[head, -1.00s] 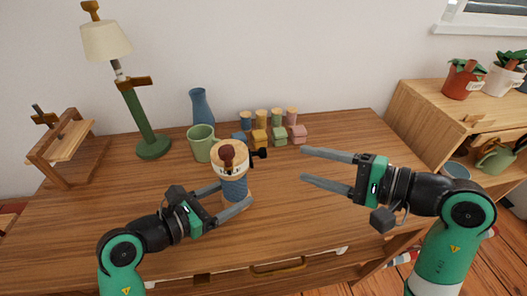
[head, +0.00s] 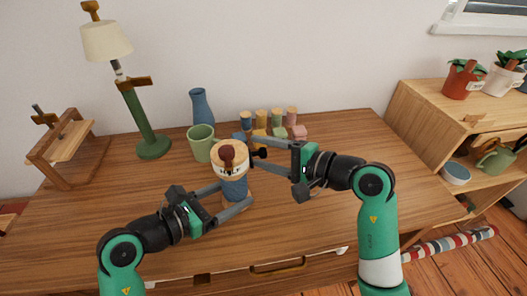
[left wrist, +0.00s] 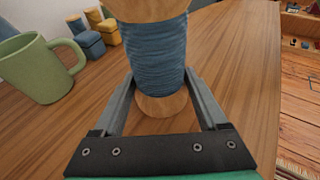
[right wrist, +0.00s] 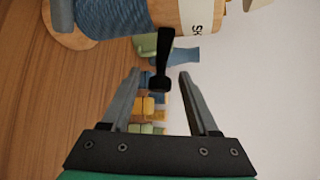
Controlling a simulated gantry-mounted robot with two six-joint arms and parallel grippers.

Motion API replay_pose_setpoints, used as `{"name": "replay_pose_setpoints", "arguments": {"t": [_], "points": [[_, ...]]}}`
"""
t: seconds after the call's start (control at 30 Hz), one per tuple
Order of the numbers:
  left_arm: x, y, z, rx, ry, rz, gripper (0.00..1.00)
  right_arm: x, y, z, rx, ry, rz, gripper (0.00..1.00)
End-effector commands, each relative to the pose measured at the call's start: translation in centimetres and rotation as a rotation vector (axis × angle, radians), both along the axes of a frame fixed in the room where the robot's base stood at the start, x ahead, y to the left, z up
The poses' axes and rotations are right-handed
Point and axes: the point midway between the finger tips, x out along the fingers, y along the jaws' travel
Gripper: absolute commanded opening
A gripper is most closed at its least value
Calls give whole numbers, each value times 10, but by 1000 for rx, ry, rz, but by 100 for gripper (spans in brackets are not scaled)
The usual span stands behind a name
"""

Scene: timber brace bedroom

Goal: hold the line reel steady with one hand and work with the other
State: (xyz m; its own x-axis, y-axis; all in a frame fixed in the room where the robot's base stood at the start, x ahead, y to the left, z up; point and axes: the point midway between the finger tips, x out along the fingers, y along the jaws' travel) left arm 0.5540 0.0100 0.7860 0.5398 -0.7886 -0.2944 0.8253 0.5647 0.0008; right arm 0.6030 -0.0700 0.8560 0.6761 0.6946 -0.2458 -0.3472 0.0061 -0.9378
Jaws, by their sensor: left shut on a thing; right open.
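The line reel (head: 235,188), wound with blue line between wooden ends, stands upright on the wooden desk. Its top carries a brown knob and a black crank handle (head: 260,153) pointing right. My left gripper (head: 236,194) is shut on the reel, one finger on each side; the left wrist view shows the blue winding (left wrist: 150,50) between the fingers. My right gripper (head: 250,150) is open at the right of the reel's top. In the right wrist view the crank handle's black end (right wrist: 160,83) lies between the open fingers, with gaps on both sides.
A green mug (head: 201,141) stands close behind the reel, with a blue vase (head: 201,108) farther back. Several coloured blocks and pegs (head: 262,120) stand behind my right gripper. A green lamp (head: 140,120) is at left. The desk's right part is clear.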

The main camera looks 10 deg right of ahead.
Motion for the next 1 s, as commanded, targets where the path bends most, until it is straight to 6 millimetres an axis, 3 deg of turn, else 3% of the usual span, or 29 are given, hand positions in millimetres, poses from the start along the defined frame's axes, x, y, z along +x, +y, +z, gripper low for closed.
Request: {"name": "replay_pose_setpoints", "arguments": {"t": [0.03,0.33,0.73,1.0], "points": [[0,0,-3,3,6,1,44,0,0,0,0,0,0,55],[0,0,-3,4,7,0,44,0,0,0,1,1,0,1],[0,0,-4,4,8,1,44,0,0,-1,2,20,2,0],[0,1,-4,4,8,1,44,-2,0,-5,3,138,2,0]]}}
